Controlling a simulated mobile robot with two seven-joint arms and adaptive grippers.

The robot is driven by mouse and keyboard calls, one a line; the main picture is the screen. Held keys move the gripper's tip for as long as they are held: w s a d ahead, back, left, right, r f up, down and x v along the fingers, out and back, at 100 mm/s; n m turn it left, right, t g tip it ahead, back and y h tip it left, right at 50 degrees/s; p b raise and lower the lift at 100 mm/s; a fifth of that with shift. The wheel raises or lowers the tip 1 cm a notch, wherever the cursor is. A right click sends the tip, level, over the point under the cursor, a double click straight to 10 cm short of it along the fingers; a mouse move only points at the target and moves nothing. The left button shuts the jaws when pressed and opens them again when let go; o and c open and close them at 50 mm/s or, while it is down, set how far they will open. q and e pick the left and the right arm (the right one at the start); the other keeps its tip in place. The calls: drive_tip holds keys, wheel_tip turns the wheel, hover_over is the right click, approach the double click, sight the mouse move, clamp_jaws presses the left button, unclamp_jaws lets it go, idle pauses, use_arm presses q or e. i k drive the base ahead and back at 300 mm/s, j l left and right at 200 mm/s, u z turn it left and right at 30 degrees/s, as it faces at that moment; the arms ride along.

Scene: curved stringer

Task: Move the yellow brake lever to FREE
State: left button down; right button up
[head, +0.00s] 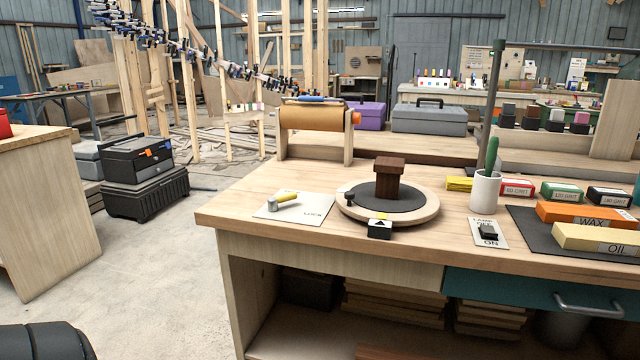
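The yellow brake lever (287,197) sits on a pale plate (316,205) near the left front of the workbench top. Its grey round pivot (272,206) is at the plate's left, and the yellow handle points to the right and slightly back. The word LOCK is printed on the plate's right part, in front of the handle's tip. I cannot read a FREE mark. A round turntable (427,209) with a dark top stands just right of the plate and carries a brown wooden block (389,179). Neither of my grippers is in view.
A paper roll holder (310,120) stands behind the lever plate. A black block (380,230) with an arrow sits at the turntable's front. A lamp switch plate (488,233), a white cup (485,192) and several labelled boxes are to the right.

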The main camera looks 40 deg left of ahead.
sight(273, 203)
drive_tip(key=j+z, duration=0.25)
drive_tip(key=j, duration=0.3)
drive_tip(key=k+j+z, duration=0.25)
drive_tip(key=j, duration=0.3)
drive_tip(key=j+z, duration=0.1)
drive_tip(key=j, duration=0.3)
drive_tip(key=k+j, duration=0.15)
drive_tip(key=j, duration=0.2)
drive_tip(key=k+j+z, duration=0.15)
drive_tip(key=j, duration=0.25)
drive_tip(key=k+j, duration=0.1)
drive_tip(key=j, duration=0.3)
drive_tip(key=k+j, duration=0.15)
drive_tip(key=j, duration=0.25)
drive_tip(key=k+j, duration=0.1)
drive_tip(key=j, duration=0.3)
drive_tip(key=k+j, duration=0.15)
drive_tip(key=j, duration=0.25)
drive_tip(key=k+j, duration=0.1)
drive_tip(key=j, duration=0.3)
drive_tip(key=k+j, duration=0.15)
drive_tip(key=j, duration=0.25)
